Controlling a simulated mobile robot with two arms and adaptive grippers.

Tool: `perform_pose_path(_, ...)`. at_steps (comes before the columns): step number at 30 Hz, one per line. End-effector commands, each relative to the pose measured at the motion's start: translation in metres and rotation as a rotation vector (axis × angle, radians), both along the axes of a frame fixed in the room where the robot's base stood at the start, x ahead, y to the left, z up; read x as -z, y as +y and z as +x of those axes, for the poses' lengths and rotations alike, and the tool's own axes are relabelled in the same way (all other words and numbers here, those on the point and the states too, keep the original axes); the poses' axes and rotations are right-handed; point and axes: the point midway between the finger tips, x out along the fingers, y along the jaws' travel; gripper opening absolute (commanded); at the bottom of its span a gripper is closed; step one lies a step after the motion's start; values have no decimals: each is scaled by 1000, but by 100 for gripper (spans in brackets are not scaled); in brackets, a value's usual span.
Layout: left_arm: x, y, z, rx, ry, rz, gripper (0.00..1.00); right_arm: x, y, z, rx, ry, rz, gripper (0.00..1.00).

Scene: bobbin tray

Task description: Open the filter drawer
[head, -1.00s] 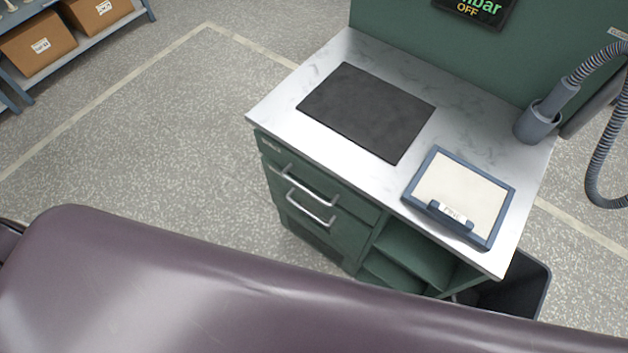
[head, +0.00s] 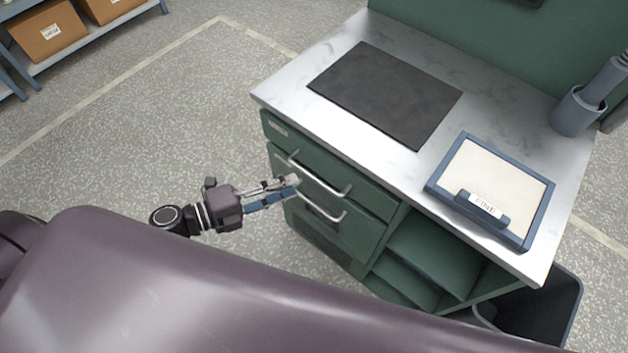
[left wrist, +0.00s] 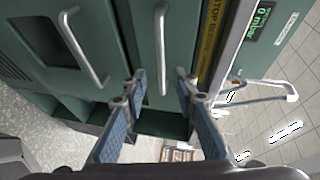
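The green cabinet (head: 350,235) has two drawers with silver bar handles, both shut; I cannot tell by label which is the filter drawer. The upper handle (head: 320,177) and the lower handle (head: 316,207) face my left gripper (head: 292,186), which is near the left part of the drawer front. In the left wrist view the left gripper (left wrist: 160,80) is open, its blue fingers apart. The upper drawer's handle (left wrist: 162,45) lies ahead between the fingertips, apparently not gripped. The lower handle (left wrist: 82,50) is left of the fingers, beside a dark window. My right gripper is out of view.
On the marble top (head: 330,55) are a black mat (head: 385,92) and a blue-framed filter panel (head: 495,185) marked FINE. Open shelves (head: 430,250) lie right of the drawers. A dark bin (head: 560,305) stands at the cabinet's right. The floor at left is clear.

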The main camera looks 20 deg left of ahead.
Motion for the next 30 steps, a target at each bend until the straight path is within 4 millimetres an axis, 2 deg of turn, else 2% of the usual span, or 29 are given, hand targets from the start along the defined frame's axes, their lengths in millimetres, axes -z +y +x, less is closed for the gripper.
perform_pose_path(15, 11, -49, 48, 2, -5, 0, 27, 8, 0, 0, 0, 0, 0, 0)
perform_pose_path(26, 12, -54, 53, 2, -3, 0, 27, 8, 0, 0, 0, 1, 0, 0)
perform_pose_path(30, 12, -54, 53, 2, -3, 0, 14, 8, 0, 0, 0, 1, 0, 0)
